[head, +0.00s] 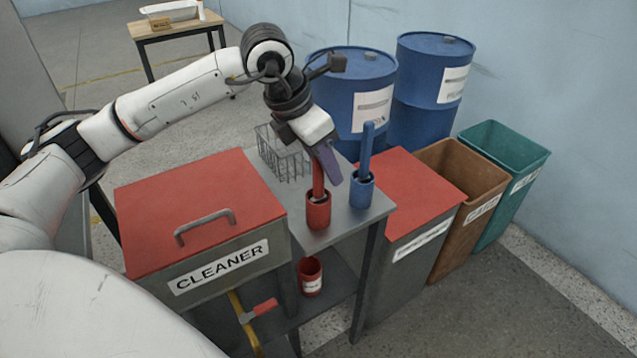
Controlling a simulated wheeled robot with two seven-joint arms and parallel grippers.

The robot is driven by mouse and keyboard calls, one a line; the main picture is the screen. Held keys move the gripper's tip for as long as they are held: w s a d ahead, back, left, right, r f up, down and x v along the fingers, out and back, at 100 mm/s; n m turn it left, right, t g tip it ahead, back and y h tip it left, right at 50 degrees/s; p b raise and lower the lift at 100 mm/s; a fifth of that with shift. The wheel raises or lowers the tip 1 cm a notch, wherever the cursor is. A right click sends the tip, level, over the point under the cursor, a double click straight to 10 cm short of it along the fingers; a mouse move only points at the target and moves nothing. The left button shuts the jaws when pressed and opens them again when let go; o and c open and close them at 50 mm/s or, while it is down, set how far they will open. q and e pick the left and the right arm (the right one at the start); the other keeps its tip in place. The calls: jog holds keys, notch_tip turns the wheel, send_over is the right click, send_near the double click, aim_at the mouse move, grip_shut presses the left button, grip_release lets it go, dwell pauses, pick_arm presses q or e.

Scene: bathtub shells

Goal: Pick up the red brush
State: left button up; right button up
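The red brush (318,178) stands upright with its lower end in a red cup (318,212) on the grey table. My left gripper (327,163) reaches down from above, with its dark purple fingers at the top of the red handle. The fingers cover the handle's upper end, and I cannot tell whether they are closed on it. A blue brush (367,148) stands in a blue cup (362,188) just to the right. My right gripper is not in view.
A wire basket (283,155) stands behind the red cup. The red-lidded CLEANER box (200,215) is at left. Another red-lidded bin (410,190), a brown bin (465,180) and a teal bin (505,150) stand at right. Blue barrels (430,75) stand behind.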

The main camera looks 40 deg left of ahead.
pick_arm(q)
jog(key=shift+w+f, duration=0.1)
jog(key=shift+f, duration=0.1)
grip_shut()
